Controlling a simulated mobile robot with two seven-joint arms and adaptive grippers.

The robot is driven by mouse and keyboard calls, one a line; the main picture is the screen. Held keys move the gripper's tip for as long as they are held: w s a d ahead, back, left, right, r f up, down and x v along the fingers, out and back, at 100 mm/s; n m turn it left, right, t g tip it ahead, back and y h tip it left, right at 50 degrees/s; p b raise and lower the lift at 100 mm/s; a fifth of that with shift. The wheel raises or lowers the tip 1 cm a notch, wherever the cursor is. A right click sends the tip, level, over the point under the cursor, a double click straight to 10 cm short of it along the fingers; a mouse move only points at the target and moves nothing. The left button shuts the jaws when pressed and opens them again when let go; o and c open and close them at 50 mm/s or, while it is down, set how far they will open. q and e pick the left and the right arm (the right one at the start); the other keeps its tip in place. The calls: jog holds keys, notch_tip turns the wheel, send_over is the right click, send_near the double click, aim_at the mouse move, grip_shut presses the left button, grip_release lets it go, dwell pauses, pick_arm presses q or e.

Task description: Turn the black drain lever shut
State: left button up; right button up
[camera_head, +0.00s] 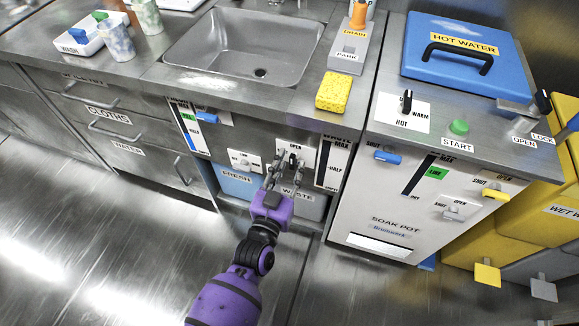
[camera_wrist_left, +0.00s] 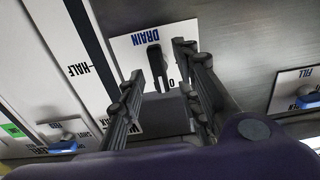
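The black drain lever (camera_head: 292,158) sits on a white plate (camera_head: 306,155) marked OPEN, on the front panel below the sink. In the left wrist view the lever (camera_wrist_left: 154,60) stands on the plate marked DRAIN (camera_wrist_left: 128,47). My left gripper (camera_head: 286,172), on a purple arm, reaches up to this plate from below. In the left wrist view its fingers (camera_wrist_left: 158,68) are spread, with the lever showing between their tips. I cannot tell whether either finger touches it. The fingers cover part of the plate's lettering. My right gripper is not in view.
A white fill plate (camera_head: 245,161) lies left of the drain plate, and a gauge strip (camera_head: 333,163) lies close on its right. The soak pot cabinet (camera_head: 385,215) stands to the right. Blue FRESH (camera_head: 236,182) and grey WASTE (camera_head: 311,207) tanks sit below. The floor in front is clear.

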pick_arm(q)
jog(key=c, duration=0.3)
grip_shut()
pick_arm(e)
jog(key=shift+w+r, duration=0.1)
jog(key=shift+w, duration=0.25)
